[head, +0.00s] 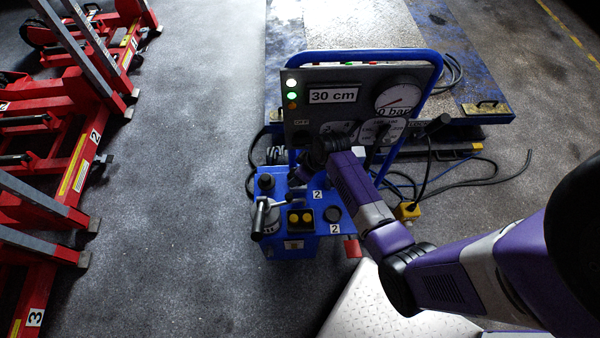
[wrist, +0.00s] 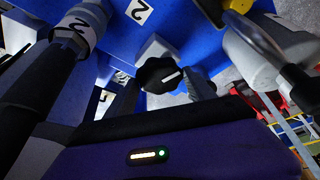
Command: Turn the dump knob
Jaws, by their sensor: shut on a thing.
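The black knob (wrist: 158,74), which I take to be the dump knob, has a white pointer mark and sits against the blue unit in the wrist view. My gripper (wrist: 164,84) is shut on this knob, with a finger on each side of it. In the head view my purple arm reaches to the blue control unit (head: 285,246) below the display panel, and the fingertips and the held knob cannot be made out clearly there.
The display panel (head: 345,80) reads 30 cm, with a pressure gauge (head: 398,95) beside it. A black-handled lever (head: 260,217) and yellow buttons (head: 300,217) stand close on the unit. Red jack frames (head: 70,150) line the left. Cables (head: 485,180) lie on the right floor.

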